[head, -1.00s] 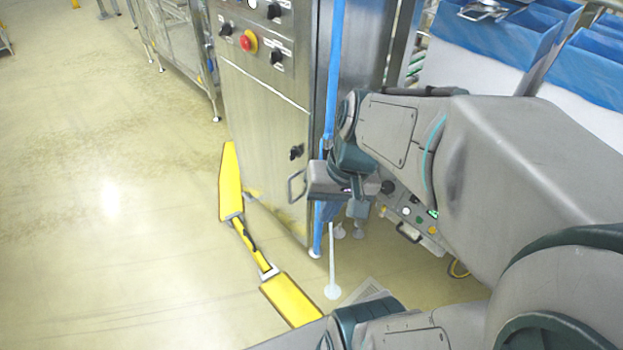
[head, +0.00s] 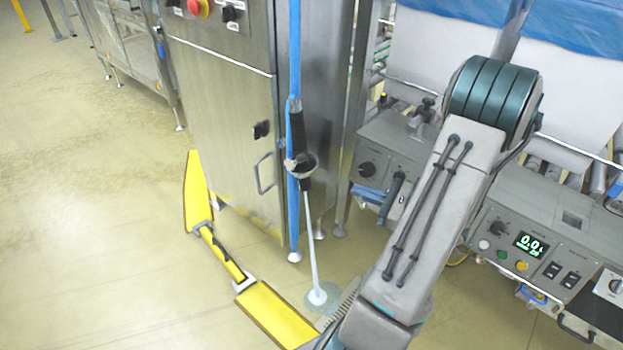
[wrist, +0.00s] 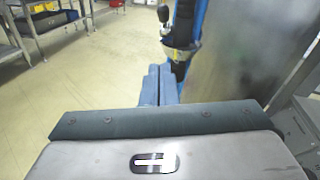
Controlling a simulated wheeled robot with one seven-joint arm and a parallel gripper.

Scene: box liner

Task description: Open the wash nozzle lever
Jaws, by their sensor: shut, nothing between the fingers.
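The wash nozzle (head: 299,135) hangs upright by the blue hose (head: 295,45) at the cabinet's front corner. It has a black grip and a round metal collar. A thin pale stream runs from its lower end to a wet-looking patch (head: 330,297) on the floor. In the wrist view the nozzle (wrist: 181,36) shows just beyond and slightly right of my gripper (wrist: 159,70). The blue fingers are shut together and empty; I cannot tell whether they touch the nozzle. The head view does not show the fingers.
A steel cabinet (head: 225,120) stands behind and left of the nozzle. A grey control panel (head: 525,245) is at right, behind my arm.

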